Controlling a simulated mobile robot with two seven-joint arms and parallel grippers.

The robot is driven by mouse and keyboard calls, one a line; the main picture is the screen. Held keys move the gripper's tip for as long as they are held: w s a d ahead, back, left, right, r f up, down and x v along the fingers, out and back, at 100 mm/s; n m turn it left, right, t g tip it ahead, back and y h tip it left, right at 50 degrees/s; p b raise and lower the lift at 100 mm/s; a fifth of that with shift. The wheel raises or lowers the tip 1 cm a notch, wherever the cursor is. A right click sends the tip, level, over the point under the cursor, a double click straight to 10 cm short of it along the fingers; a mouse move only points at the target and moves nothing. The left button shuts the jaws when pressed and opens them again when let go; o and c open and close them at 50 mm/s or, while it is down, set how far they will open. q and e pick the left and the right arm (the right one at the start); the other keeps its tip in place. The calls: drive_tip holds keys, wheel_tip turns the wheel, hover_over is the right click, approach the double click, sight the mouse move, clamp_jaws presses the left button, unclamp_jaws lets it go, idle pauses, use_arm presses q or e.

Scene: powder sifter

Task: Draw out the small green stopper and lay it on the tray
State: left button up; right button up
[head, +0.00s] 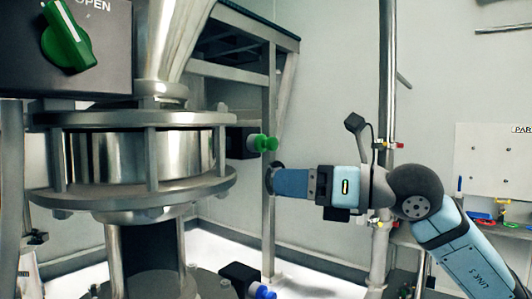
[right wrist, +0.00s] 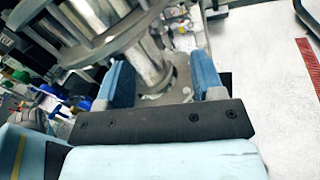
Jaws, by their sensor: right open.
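The small green stopper (head: 266,143) sticks out to the right from a black block (head: 241,143) beside the round metal sifter body (head: 140,155). My right gripper (head: 272,181) comes in from the right and points left, a little below the stopper and apart from it in the picture. In the right wrist view its two blue fingers (right wrist: 163,75) stand wide apart with nothing gripped. Metal parts of the machine show beyond them. I cannot make out the stopper between the fingers. My left gripper is not in view. I cannot clearly identify the tray.
A grey control box with a large green knob (head: 68,38) is at upper left. A lower blue knob (head: 264,292) sits on another black block. A metal frame post (head: 268,230) stands behind my gripper. A white parts board (head: 495,165) and coloured rings are at right.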

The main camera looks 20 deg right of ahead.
sight(276, 144)
drive_tip(key=d+r+t+h, duration=0.3)
drive_tip(key=d+r, duration=0.1)
drive_tip(key=r, duration=0.1)
drive_tip(key=shift+r+m+t+h, duration=0.25)
drive_tip(key=shift+m+t+h, duration=0.05)
drive_tip(key=shift+t+h, duration=0.1)
drive_tip(key=shift+w, duration=0.15)
drive_tip(key=p+x, duration=0.2)
drive_tip(key=x, duration=0.2)
drive_tip(key=shift+w+a+r+p, duration=0.1)
drive_tip(key=shift+r+p, duration=0.15)
drive_tip(key=shift+p, duration=0.15)
drive_tip(key=x, duration=0.1)
drive_tip(key=b+x, duration=0.1)
drive_tip(key=x, duration=0.1)
drive_tip(key=shift+f, duration=0.3)
drive_tip(key=shift+b+x, duration=0.3)
drive_tip(key=shift+x, duration=0.55)
